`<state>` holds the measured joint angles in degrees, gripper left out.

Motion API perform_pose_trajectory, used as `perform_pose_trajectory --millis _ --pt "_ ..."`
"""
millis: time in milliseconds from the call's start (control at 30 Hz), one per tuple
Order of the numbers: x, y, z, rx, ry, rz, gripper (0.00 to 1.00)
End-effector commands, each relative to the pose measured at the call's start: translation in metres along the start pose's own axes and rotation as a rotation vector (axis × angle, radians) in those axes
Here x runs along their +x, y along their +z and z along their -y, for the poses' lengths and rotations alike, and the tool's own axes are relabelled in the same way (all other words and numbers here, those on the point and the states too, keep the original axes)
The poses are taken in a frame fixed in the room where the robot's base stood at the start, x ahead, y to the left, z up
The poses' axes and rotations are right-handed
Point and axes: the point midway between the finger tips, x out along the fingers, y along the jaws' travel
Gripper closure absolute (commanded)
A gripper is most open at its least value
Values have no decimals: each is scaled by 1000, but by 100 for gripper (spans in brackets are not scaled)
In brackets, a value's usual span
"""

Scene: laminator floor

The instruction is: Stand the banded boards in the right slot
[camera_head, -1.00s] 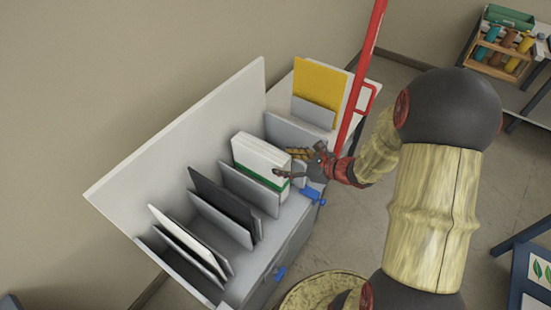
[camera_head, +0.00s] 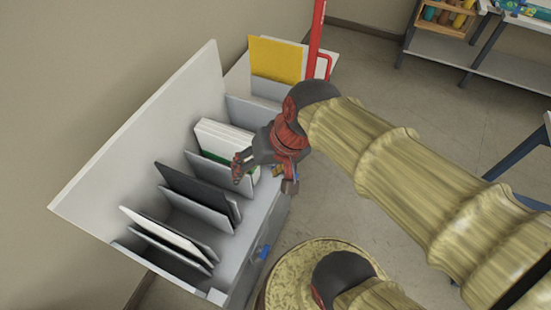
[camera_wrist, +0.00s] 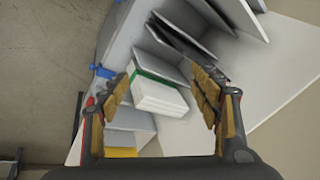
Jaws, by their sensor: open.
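The banded boards (camera_head: 222,133), a white stack with a green band, stand on edge between two grey dividers of the rack, in the rightmost slot seen in the head view. The near divider hides their lower part. They also show in the wrist view (camera_wrist: 158,98), with the green band across them. My gripper (camera_head: 258,176) is open at the near, right side of the stack in the head view. In the wrist view my gripper (camera_wrist: 166,96) has its fingers spread to either side of the boards, with gaps. I cannot tell how deep the fingers reach.
Dark boards (camera_head: 195,187) and a white board (camera_head: 165,230) stand in slots to the left. A tall grey back panel (camera_head: 150,130) rises behind the rack. A yellow board (camera_head: 275,58) stands beyond, near a red post (camera_head: 317,30). Blue clips (camera_wrist: 103,72) stick out along the rack's front.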

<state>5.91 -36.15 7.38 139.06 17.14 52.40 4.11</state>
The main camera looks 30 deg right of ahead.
Motion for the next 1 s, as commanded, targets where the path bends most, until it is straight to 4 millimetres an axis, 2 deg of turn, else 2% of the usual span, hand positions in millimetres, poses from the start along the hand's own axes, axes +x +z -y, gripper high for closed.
perform_pose_trajectory --millis 33,100,267,1000 --pt "-15 1 -4 -106 38 -52 37" --pt "-30 1 -12 -222 93 -106 37" --pt "-50 -2 -22 -357 163 -174 37" --pt "-52 -3 -24 -371 174 -180 37"
